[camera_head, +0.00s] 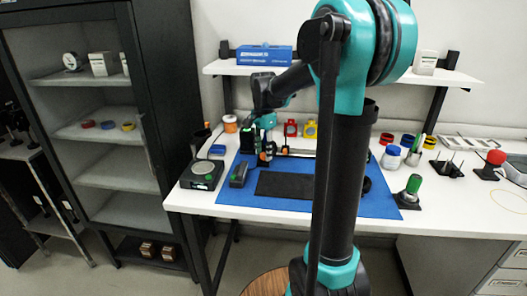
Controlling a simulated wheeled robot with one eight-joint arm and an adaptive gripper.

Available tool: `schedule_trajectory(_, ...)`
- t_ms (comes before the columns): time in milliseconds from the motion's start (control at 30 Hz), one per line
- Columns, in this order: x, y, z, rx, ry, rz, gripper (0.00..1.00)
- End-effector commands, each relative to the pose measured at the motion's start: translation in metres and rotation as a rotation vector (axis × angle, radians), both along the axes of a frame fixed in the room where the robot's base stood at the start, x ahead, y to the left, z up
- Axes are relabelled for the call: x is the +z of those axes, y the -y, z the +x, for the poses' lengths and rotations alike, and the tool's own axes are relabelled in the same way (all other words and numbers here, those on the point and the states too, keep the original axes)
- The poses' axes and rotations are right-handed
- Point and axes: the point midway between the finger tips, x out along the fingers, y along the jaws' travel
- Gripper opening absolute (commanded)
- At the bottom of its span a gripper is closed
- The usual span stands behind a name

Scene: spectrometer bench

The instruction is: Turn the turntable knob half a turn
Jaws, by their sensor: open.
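My gripper (265,152) is small in the head view, pointing down over the back left part of the blue mat (240,205). Its fingers are open, among small dark and orange parts at the rear of the mat. I cannot tell whether it touches any of them. I cannot pick out the turntable knob for certain; it may be hidden by my gripper or arm. A black device with a round top and a green display (202,175) stands at the table's left end, left of my gripper and apart from it.
A small dark box (239,174) and a black plate (283,185) lie on the mat. A green-topped holder (411,187) stands at the right front. My arm hides the table's middle.

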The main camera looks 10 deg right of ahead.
Motion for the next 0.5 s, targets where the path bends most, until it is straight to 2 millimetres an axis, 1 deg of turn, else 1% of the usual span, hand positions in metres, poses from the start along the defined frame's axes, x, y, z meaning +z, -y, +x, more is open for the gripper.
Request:
schedule_trajectory(233, -0.0011, 0.0, 0.0, 0.0, 0.0, 0.0, 0.42)
schedule_trajectory(267, -0.001, 0.0, 0.0, 0.0, 0.0, 0.0, 0.41)
schedule_trajectory(500, -0.0008, 0.0, 0.0, 0.0, 0.0, 0.0, 0.11)
